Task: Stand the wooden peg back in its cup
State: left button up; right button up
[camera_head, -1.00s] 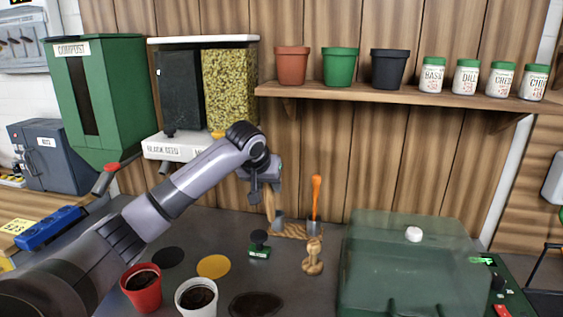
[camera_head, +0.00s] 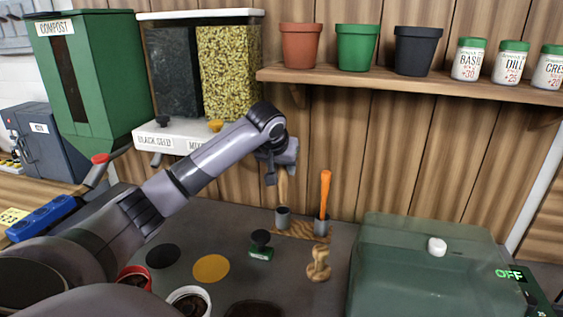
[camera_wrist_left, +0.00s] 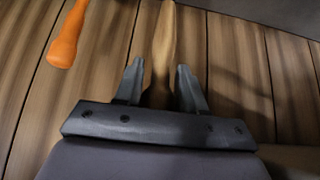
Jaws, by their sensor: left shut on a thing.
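The wooden peg (camera_head: 283,188) is a slim light-brown rod in my left gripper (camera_head: 279,170). It hangs nearly upright, its lower end at the rim of a small grey cup (camera_head: 283,218) in the head view. I cannot tell whether the tip is inside the cup or just above it. In the left wrist view the peg (camera_wrist_left: 164,45) runs between the two dark fingers of my left gripper (camera_wrist_left: 160,70). The cup is not seen there. My right gripper is not in view.
An orange-handled tool (camera_head: 325,192) stands in a second cup just right of the peg, on a wooden base (camera_head: 300,231). A turned wooden piece (camera_head: 318,264) and a green-based stamp (camera_head: 261,247) stand in front. A clear green cover (camera_head: 420,265) is at right.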

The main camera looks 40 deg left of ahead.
aim_at(282, 177)
pick_arm(q)
jog(key=shift+f, duration=0.9)
jog(key=shift+a+f, duration=0.1)
jog(key=shift+f, duration=0.45)
jog(key=shift+f+b, duration=0.3)
jog(key=shift+f, duration=0.15)
jog(key=shift+f+b, duration=0.35)
jog(key=shift+f, duration=1.05)
jog(key=o, duration=1.7)
